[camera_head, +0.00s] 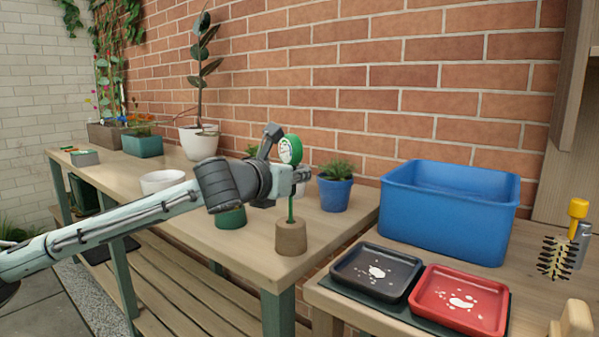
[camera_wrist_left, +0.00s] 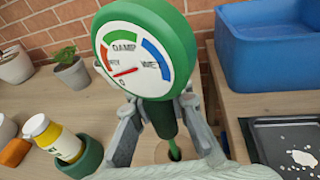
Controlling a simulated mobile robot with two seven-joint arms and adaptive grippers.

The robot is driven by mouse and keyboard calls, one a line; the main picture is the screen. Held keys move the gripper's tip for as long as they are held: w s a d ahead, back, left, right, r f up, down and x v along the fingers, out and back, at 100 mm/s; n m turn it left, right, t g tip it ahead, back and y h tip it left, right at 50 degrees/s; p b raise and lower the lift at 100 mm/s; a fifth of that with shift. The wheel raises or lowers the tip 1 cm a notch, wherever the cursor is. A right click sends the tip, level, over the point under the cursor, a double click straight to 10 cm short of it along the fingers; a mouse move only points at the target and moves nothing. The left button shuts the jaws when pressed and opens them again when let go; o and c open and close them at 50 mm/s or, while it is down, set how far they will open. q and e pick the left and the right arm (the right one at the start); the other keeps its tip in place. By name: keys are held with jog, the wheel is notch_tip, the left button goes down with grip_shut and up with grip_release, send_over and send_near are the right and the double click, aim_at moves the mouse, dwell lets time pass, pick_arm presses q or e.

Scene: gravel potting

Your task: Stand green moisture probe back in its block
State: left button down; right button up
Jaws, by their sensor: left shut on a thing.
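The green moisture probe has a round dial (camera_head: 290,150) with a white face, and the dial fills the top middle of the left wrist view (camera_wrist_left: 145,50). My left gripper (camera_head: 296,175) is shut on the probe just below the dial. The green stem points down, close to upright. The brown block (camera_head: 291,238) stands near the front right corner of the long table. In the head view the stem meets the block's top; in the left wrist view it reaches the dark hole (camera_wrist_left: 174,154). How deep the tip sits is hidden. My right gripper is not in view.
A blue pot with a plant (camera_head: 335,192) stands behind the block. A green holder (camera_head: 231,218) stands left of it, with a yellow bottle (camera_wrist_left: 56,138) in it. A large blue bin (camera_head: 448,215), a black tray (camera_head: 347,277) and a red tray (camera_head: 425,308) are to the right.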

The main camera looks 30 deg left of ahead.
pick_arm(q)
jog(key=shift+f, duration=0.5)
jog(key=c, duration=1.4)
grip_release()
jog(key=shift+s+r, duration=0.2)
jog(key=shift+s, duration=0.75)
jog(key=shift+s+r, duration=0.15)
jog(key=shift+s, duration=0.8)
jog(key=shift+s+d, duration=0.25)
jog(key=shift+s, duration=0.4)
jog(key=shift+s+d+r, duration=0.1)
jog(key=shift+s+r, duration=0.15)
jog(key=shift+s, duration=0.9)
